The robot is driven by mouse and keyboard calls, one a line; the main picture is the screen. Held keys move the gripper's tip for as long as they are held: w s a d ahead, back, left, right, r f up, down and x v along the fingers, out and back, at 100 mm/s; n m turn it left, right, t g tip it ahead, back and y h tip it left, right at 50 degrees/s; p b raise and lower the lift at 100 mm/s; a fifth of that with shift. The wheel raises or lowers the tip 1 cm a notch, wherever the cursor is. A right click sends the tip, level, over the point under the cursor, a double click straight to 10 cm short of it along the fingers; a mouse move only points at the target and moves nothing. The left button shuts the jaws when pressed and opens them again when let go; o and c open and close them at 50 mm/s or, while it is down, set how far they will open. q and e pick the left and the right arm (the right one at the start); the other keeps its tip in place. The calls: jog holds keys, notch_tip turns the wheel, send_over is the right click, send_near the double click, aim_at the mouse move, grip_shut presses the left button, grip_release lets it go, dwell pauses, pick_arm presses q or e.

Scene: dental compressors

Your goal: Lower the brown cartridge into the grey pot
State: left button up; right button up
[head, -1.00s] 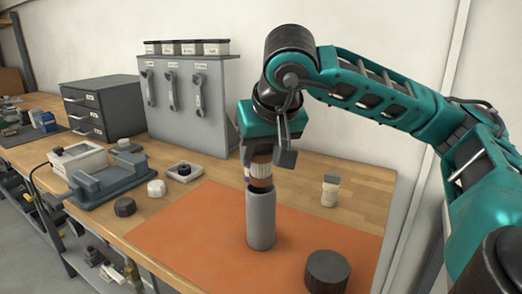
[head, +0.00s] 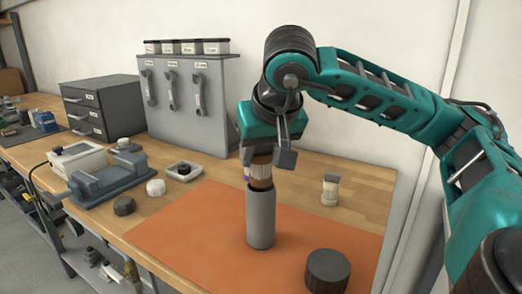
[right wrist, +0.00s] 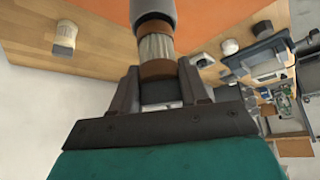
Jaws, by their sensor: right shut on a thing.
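The brown cartridge (head: 261,171) has a pale ribbed band around its middle. My right gripper (head: 268,157) is shut on its upper end and holds it upright over the grey pot (head: 260,220). The pot is a tall narrow cylinder standing on the orange mat. The cartridge's lower end is at the pot's mouth and hidden by the rim. In the right wrist view, the cartridge (right wrist: 156,46) sits between the fingers (right wrist: 157,85), with its far end meeting the pot (right wrist: 152,8). My left gripper is not in view.
A dark round lid (head: 327,271) lies on the orange mat (head: 200,229) at front right. A small cream jar (head: 330,190) stands on the wood behind. A grey fixture (head: 108,180), small caps and a grey cabinet (head: 190,110) stand to the left and back.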

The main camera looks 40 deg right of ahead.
aim_at(261, 169)
jog(key=shift+f+b, duration=1.05)
jog(key=shift+f, duration=0.2)
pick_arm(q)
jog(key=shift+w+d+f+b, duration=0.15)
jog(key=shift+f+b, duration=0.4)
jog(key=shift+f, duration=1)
pick_arm(e)
jog(key=shift+f, duration=0.6)
jog(key=o, duration=1.1)
jog(key=shift+o, duration=0.2)
pick_arm(q)
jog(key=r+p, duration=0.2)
jog(key=p, duration=0.1)
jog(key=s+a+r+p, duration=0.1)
jog(key=p, duration=0.1)
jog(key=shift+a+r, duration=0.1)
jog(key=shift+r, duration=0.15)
pick_arm(e)
jog(key=v, duration=1.3)
